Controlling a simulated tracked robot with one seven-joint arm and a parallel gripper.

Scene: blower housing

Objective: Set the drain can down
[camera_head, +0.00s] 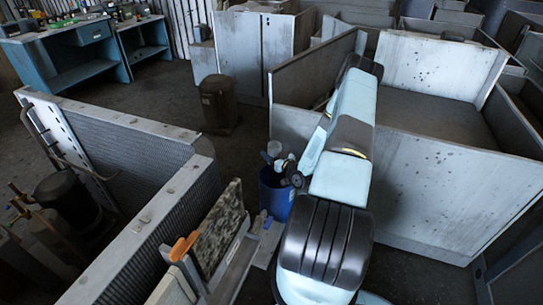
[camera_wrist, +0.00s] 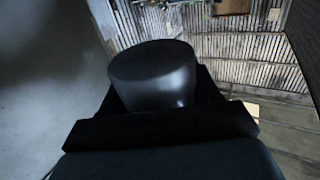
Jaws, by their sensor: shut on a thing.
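The drain can (camera_wrist: 152,72) is a smooth dark grey, rounded can with a flat end face. It shows in the middle of the wrist view, between the dark fingers of my gripper (camera_wrist: 157,88). My gripper is shut on it. The can's lower part is hidden by the gripper. What lies directly under the can cannot be told.
A blue bin (camera_head: 274,195) with things in it stands left of my arm. A dark brown drum (camera_head: 218,104) stands on open floor (camera_head: 165,88). A grey-walled enclosure (camera_head: 440,185) lies on the right. A ribbed metal housing (camera_head: 135,215) and a blue workbench (camera_head: 70,55) are on the left.

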